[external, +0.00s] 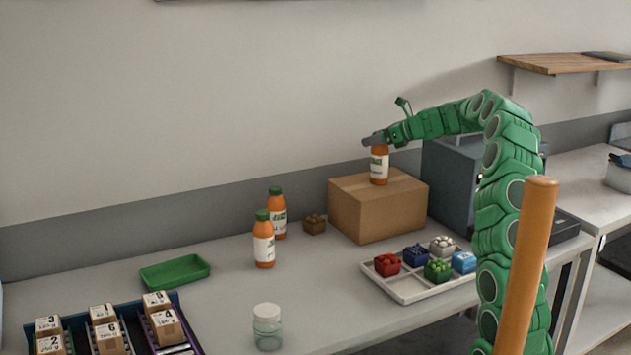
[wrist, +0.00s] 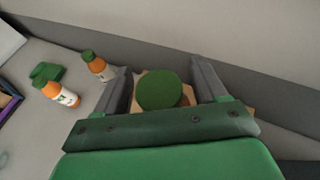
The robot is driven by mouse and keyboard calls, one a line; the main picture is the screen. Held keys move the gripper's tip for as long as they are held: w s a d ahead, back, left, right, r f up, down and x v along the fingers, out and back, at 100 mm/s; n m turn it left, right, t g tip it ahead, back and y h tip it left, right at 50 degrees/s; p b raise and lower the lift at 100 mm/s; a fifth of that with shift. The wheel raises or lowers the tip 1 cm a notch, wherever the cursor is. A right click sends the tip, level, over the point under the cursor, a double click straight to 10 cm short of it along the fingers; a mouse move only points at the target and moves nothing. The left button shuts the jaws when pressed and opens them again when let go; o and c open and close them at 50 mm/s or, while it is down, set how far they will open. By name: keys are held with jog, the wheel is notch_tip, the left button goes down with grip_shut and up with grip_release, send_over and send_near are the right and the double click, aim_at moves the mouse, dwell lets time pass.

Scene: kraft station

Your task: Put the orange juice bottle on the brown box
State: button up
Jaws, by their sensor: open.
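An orange juice bottle (external: 379,167) stands upright on top of the brown box (external: 376,220) in the external view. My gripper (external: 372,141) is at the top of this bottle, with the cap hidden behind it. In the wrist view the bottle's green cap (wrist: 158,90) lies between my gripper's two open fingers (wrist: 160,88), with gaps on both sides. The brown box (wrist: 151,76) shows partly behind the cap. Two more orange juice bottles, one in front (external: 264,240) and one behind (external: 277,214), stand upright on the table left of the box.
A small brown block (external: 314,224), a green tray (external: 175,272) and a clear jar (external: 267,328) are on the table. Boxes in a rack stand front left. A dark machine (external: 452,180) is right of the box.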

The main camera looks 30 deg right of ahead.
jog(key=shift+s+d+r, duration=0.25)
jog(key=shift+s+r, duration=0.05)
jog(key=shift+s, duration=0.05)
jog(key=v, duration=1.1)
